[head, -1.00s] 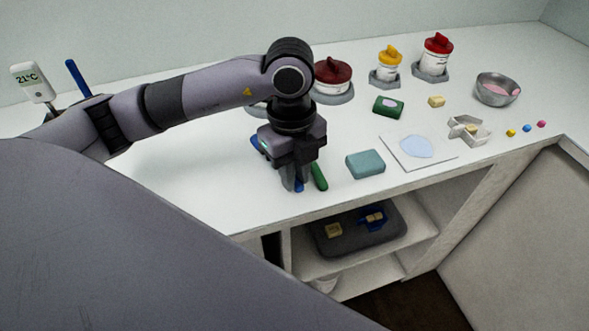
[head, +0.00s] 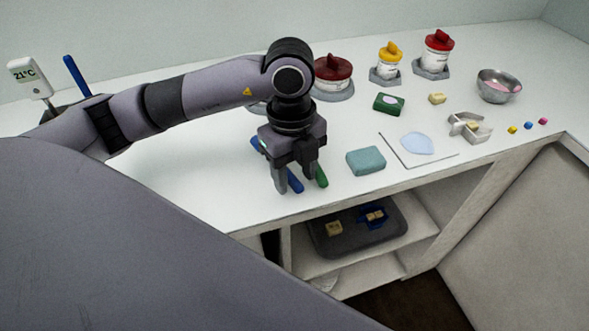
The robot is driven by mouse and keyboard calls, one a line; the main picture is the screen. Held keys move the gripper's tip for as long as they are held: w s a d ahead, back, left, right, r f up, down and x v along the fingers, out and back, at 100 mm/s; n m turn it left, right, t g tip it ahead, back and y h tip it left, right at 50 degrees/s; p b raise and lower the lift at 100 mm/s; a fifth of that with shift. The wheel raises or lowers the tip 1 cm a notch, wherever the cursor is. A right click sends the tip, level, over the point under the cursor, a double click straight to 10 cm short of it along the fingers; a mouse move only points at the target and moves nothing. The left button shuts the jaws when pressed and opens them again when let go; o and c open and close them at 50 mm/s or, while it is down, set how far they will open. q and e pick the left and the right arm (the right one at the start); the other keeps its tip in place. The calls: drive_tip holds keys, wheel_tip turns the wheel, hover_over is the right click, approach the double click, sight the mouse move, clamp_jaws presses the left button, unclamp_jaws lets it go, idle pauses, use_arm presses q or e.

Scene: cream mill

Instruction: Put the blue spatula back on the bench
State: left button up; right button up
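A long blue tool, seemingly the blue spatula (head: 294,181), lies on the white bench (head: 200,185) near its front edge. Its near end shows between the fingers of my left gripper (head: 295,182), and a blue end shows behind the gripper on the left; the middle is hidden. My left gripper points down with its fingers spread apart, one on each side of the blue tool. A green tool (head: 320,176) lies just right of the gripper, partly hidden by it. My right gripper is not in view.
A teal block (head: 366,161) and a white sheet with a pale blue patch (head: 417,144) lie to the right. Lidded jars (head: 388,66) and a metal bowl (head: 497,88) stand behind. A dark tray (head: 365,240) is on the shelf below.

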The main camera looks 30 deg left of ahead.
use_arm(q)
drive_tip(key=shift+w+a+r, duration=0.1)
drive_tip(key=shift+r, duration=1.7)
drive_tip(key=shift+a+r, duration=0.1)
drive_tip(key=shift+r, duration=1.7)
